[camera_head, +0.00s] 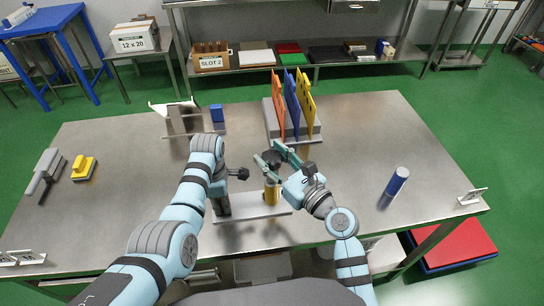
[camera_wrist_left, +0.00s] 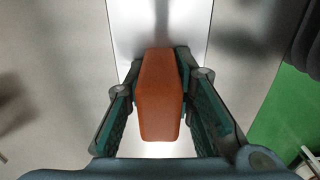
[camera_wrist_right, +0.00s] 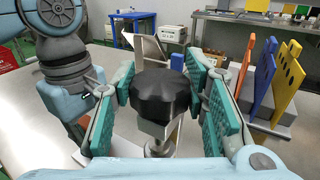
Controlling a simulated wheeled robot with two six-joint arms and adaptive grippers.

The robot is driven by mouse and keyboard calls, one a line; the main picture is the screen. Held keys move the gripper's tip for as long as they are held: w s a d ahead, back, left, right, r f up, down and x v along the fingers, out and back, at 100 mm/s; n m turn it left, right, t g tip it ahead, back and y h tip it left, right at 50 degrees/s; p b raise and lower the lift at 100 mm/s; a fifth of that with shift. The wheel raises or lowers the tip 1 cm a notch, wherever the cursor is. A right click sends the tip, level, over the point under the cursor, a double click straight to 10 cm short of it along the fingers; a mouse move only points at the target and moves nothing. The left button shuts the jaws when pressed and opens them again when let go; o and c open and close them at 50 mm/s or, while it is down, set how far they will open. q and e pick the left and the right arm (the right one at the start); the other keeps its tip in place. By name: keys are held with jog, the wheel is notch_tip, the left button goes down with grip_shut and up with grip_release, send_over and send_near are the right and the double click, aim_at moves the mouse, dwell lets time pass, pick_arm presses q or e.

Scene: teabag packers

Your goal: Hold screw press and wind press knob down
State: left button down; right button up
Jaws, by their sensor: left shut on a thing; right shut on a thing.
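The screw press has a pale base plate (camera_head: 258,212) on the table in front of me, with a brass-coloured cylinder (camera_head: 271,195) standing on it. Its black lobed knob (camera_wrist_right: 160,95) sits between the teal fingers of my right gripper (camera_head: 270,156), which is shut on it from the sides. In the left wrist view, my left gripper (camera_wrist_left: 160,85) is shut on an orange grip (camera_wrist_left: 158,100) above the pale plate. In the head view, my left gripper (camera_head: 221,207) is low at the plate's left end, and my arm hides the orange grip.
A rack (camera_head: 316,132) with orange, blue and yellow boards stands behind the press. A metal stand (camera_head: 186,120) and a small blue block (camera_head: 217,112) are at back left. A blue cylinder (camera_head: 397,182) stands to the right. A yellow block (camera_head: 84,168) lies far left.

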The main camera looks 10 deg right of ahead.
jog(key=shift+m+h, duration=0.3)
jog(key=shift+h, duration=0.1)
jog(key=o, duration=1.2)
jog(key=shift+c, duration=0.2)
jog(key=v, duration=1.2)
jog(key=shift+f, duration=0.2)
jog(key=shift+r, duration=0.1)
